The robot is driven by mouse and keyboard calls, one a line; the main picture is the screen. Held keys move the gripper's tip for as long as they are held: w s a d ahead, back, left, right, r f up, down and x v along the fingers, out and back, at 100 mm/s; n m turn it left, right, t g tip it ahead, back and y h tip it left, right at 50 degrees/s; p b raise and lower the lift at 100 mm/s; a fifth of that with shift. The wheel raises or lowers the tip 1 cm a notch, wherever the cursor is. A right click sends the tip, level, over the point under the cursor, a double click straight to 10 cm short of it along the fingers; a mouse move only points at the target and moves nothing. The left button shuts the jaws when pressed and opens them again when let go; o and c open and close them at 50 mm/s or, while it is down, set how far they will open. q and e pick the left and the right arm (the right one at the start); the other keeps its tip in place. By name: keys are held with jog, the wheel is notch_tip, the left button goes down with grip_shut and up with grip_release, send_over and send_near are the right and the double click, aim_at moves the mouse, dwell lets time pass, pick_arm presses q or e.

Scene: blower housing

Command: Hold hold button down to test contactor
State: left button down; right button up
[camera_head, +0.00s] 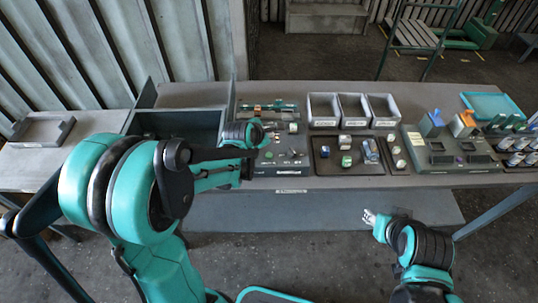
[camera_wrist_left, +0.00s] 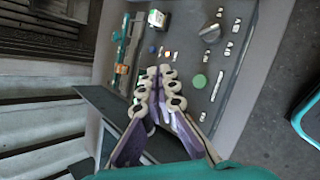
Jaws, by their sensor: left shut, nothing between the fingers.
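A grey control panel (camera_head: 262,170) lies on the bench left of centre, with small buttons and switches. In the left wrist view the panel (camera_wrist_left: 225,75) carries a round green button (camera_wrist_left: 199,81), a small blue button (camera_wrist_left: 152,49) and a dark knob (camera_wrist_left: 211,32). I cannot tell which is the hold button. My left gripper (camera_head: 272,127) is over the panel's left-middle part; its closed, empty fingers (camera_wrist_left: 159,70) appear left of the green button. Contact with the panel is unclear. My right gripper (camera_head: 369,217) is low before the bench, away from the panel; its finger opening is unclear.
A long rail-like part (camera_head: 268,107) lies along the panel's back. Grey bins (camera_head: 352,111) and a dark tray of parts (camera_head: 350,168) stand to the right. A dark open box (camera_head: 176,124) adjoins the panel's left side. The floor before the bench is mostly clear.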

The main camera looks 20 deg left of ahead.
pick_arm(q)
jog(key=b, duration=0.6)
send_over(268, 156)
notch_tip(268, 156, down, 8)
jog(key=shift+r, duration=0.15)
jog(key=shift+f+b, duration=0.55)
jog(key=shift+f, duration=0.15)
dwell(0.5)
jog(key=shift+f+b, duration=0.25)
jog(key=shift+b, duration=0.2)
jog(key=shift+f+b, duration=0.4)
dwell(0.4)
jog(key=shift+r, duration=0.1)
dwell(1.9)
jog(key=shift+r+p, duration=0.6)
jog(key=shift+r, duration=0.15)
